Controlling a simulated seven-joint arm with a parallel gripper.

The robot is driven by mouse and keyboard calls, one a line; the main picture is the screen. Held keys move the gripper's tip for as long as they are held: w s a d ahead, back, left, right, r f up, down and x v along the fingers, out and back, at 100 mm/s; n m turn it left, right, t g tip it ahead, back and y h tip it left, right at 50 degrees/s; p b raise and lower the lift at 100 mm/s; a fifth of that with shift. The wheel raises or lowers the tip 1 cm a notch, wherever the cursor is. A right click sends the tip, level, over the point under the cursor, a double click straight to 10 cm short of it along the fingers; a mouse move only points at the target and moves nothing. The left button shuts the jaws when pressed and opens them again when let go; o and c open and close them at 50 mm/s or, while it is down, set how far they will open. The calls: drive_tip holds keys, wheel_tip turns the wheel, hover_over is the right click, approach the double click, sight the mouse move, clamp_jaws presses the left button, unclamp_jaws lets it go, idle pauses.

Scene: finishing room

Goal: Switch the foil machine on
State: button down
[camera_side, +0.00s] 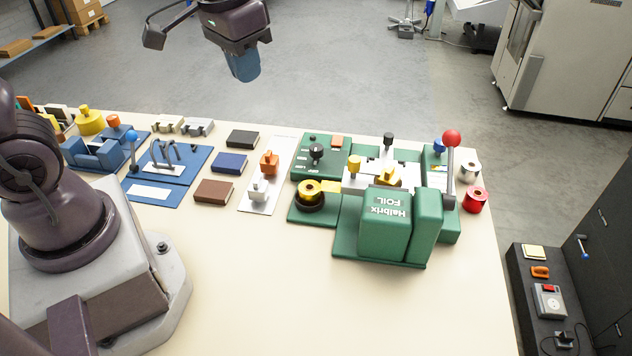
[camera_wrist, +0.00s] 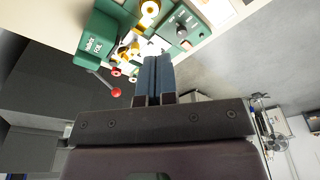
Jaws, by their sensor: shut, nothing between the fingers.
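The green foil machine (camera_side: 385,225), marked "Halbrix FOIL", stands at the right end of the table. It has a lever with a red ball (camera_side: 452,138) standing up on its right, and a control panel with a black knob (camera_side: 316,153) at its far left corner. The wrist view shows the machine (camera_wrist: 97,40) at upper left, the red ball (camera_wrist: 116,92) and the panel knob (camera_wrist: 181,31). My gripper (camera_side: 246,76) is raised beyond the table's far edge, left of the machine and touching nothing. Its blue fingers (camera_wrist: 157,60) are together and empty.
On a dark unit (camera_side: 520,300) right of the table sits a grey box with a red switch (camera_side: 548,288), with a black plug (camera_side: 564,339) nearby. Left of the machine are small books (camera_side: 229,162) and blue fixtures (camera_side: 172,165). The table's front (camera_side: 290,300) is clear.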

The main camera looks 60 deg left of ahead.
drive_tip(key=s+d+r+t, duration=0.1)
drive_tip(key=s+r+t, duration=0.1)
drive_tip(key=s, duration=0.3)
drive_tip(key=s+d+r+m+t, duration=0.1)
drive_tip(key=s+r, duration=0.2)
drive_tip(key=s, duration=0.2)
drive_tip(key=shift+d+r+t, duration=0.3)
drive_tip(key=shift+d+t, duration=0.05)
drive_tip(key=shift+t, duration=0.05)
